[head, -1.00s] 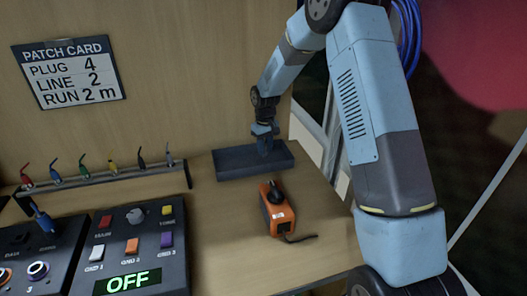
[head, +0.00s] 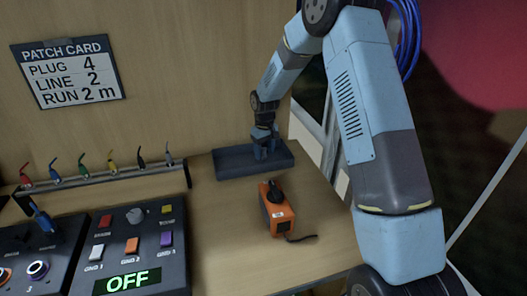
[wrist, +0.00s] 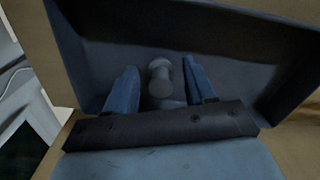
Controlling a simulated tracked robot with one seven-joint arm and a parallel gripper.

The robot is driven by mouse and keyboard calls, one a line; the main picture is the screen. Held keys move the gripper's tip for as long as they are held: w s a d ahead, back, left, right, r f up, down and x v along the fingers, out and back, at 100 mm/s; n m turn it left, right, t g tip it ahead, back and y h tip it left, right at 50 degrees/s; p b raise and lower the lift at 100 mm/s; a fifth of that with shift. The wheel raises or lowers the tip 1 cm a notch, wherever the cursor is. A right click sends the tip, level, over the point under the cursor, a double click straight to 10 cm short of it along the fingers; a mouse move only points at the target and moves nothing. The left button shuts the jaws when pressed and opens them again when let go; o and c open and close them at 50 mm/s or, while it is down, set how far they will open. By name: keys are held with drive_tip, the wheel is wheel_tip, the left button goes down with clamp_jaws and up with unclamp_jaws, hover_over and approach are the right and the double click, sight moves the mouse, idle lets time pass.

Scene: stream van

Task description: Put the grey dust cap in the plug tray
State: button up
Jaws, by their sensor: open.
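The plug tray (head: 236,174) is a dark, shallow rectangular tray at the back right of the bench. My gripper (head: 264,153) is down in it, fingers pointing at its floor. In the wrist view my gripper (wrist: 160,68) is open, with a blue finger on each side and a gap around a grey, round-headed piece, which looks like the dust cap (wrist: 160,82). The cap is inside the tray (wrist: 85,45), between the fingers and apart from both. Its lower part is partly hidden by my gripper's body. In the head view the cap cannot be made out.
An orange box (head: 277,212) with a black knob and short cable stands in front of the tray. A rack (head: 110,180) of several coloured plugs stands to the left. A control panel (head: 132,250) showing OFF is at front left. Bench is clear between panel and orange box.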

sight(264, 149)
wheel_tip(264, 149, up, 11)
drive_tip(key=s+d+r+m+t, duration=0.1)
drive_tip(key=s+d+r, duration=0.25)
drive_tip(key=r, duration=0.25)
drive_tip(key=s+d+r, duration=0.2)
drive_tip(key=s+r, duration=0.2)
drive_tip(key=r, duration=0.2)
drive_tip(key=s+d+r+m+t, duration=0.1)
drive_tip(key=s+d+r, duration=0.2)
drive_tip(key=s, duration=0.4)
drive_tip(key=s+d+r+m+t, duration=0.1)
drive_tip(key=s+d+r, duration=0.1)
drive_tip(key=s+r, duration=0.35)
drive_tip(key=s+d+r+m+t, duration=0.1)
drive_tip(key=s+d+r, duration=0.15)
drive_tip(key=s, duration=0.55)
drive_tip(key=s+d+f+m+t, duration=0.1)
drive_tip(key=s+d+f, duration=0.1)
drive_tip(key=s, duration=1)
drive_tip(key=shift+s+d+m+t, duration=0.25)
drive_tip(key=shift+d+m+t, duration=0.05)
drive_tip(key=shift+d+m, duration=0.1)
drive_tip(key=shift+c, duration=0.3)
